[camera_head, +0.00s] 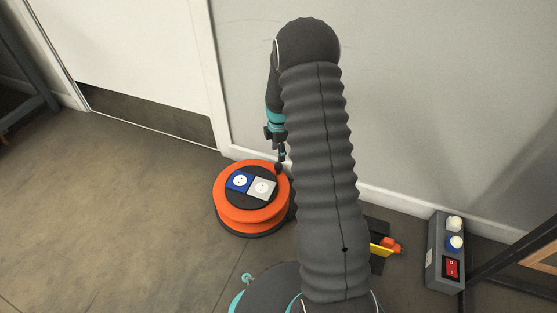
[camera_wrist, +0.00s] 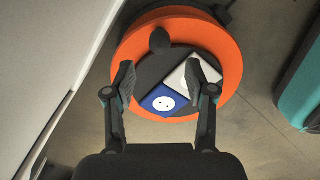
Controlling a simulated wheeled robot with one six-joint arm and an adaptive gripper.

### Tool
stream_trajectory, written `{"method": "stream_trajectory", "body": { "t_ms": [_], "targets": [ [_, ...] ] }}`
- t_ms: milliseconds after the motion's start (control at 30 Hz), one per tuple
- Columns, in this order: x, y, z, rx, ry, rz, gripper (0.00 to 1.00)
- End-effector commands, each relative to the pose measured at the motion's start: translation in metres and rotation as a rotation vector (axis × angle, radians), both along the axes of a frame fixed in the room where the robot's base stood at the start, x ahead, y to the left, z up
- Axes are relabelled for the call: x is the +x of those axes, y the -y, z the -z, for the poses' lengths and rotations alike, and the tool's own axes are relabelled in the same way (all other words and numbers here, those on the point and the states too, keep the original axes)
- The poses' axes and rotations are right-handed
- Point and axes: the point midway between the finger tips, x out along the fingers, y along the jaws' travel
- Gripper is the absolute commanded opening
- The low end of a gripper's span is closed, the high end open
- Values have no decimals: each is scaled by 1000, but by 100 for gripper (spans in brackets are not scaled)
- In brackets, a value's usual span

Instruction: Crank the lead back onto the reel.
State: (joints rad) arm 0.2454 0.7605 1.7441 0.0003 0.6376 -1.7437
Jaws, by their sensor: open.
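The orange cable reel (camera_head: 228,208) stands on the floor near the wall, with a dark hub on top carrying a blue socket (camera_head: 239,181) and a white socket (camera_head: 263,187). In the wrist view the reel (camera_wrist: 226,58) lies below my gripper, and a dark crank knob (camera_wrist: 160,40) stands up near the far side of the hub. My gripper (camera_wrist: 163,85) is open and empty. Its fingers are apart over the hub, and the knob is just beyond the fingertips. In the head view my arm hides part of the reel's right side. No lead can be made out clearly.
A white door or panel (camera_head: 140,60) and the wall stand close behind the reel. A grey socket box (camera_head: 437,265) with a red switch is at the right, by a dark metal frame. A yellow and orange item (camera_head: 385,248) lies partly behind my arm. Floor at left is clear.

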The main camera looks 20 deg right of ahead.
Motion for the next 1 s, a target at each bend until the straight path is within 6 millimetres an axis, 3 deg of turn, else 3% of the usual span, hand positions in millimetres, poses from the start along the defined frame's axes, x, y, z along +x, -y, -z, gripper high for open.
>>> {"method": "stream_trajectory", "body": {
  "t_ms": [233,600,667,833,1000],
  "targets": [
    [0,0,-31,0,1,1,55],
    [0,0,-37,0,-1,1,55],
    [0,0,-37,0,-1,2,43],
    [-3,1,-37,12,3,100,0],
    [-8,1,-36,41,10,388,0]
  ]
}}
